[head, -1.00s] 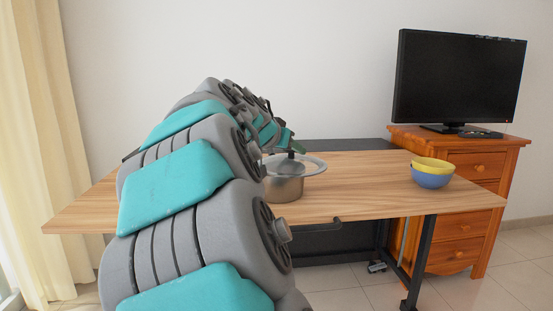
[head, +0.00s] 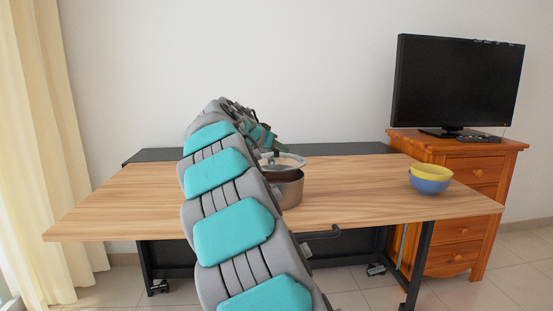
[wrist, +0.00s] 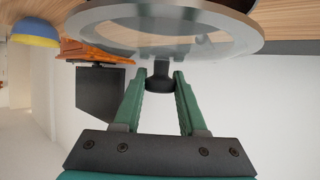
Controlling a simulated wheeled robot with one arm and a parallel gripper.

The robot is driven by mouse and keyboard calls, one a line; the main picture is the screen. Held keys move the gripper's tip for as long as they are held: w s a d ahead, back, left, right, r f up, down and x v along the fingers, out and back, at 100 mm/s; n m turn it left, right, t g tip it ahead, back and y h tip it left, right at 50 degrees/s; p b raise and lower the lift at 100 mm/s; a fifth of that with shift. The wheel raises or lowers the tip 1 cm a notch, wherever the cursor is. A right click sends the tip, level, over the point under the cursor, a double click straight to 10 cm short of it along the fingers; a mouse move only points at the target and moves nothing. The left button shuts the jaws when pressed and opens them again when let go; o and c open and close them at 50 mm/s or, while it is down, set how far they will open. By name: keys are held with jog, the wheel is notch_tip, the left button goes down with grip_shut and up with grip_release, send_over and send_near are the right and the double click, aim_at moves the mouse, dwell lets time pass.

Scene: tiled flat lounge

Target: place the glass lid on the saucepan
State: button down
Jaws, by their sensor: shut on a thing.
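The glass lid (head: 292,161), clear with a pale rim, hangs above and slightly behind the saucepan in the head view. In the wrist view the lid (wrist: 110,30) fills the top, its black knob (wrist: 160,82) between the green fingertips. My gripper (wrist: 160,76) is shut on that knob; in the head view my arm partly hides it. The metal saucepan (head: 290,192) stands upright on the wooden table, its dark inside showing below the lid. My arm covers the pan's left side. A gap between lid and pan seems visible.
The wooden table (head: 130,205) is clear left of my arm. Stacked yellow and blue bowls (head: 430,180) stand at its right end. An orange drawer cabinet (head: 465,160) with a black monitor (head: 458,82) stands behind on the right.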

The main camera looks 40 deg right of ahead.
aim_at(275, 158)
jog(key=shift+f, duration=1.7)
jog(key=shift+f, duration=0.15)
jog(key=shift+c, duration=2.3)
grip_release()
jog(key=b+v, duration=0.1)
jog(key=v, duration=1.1)
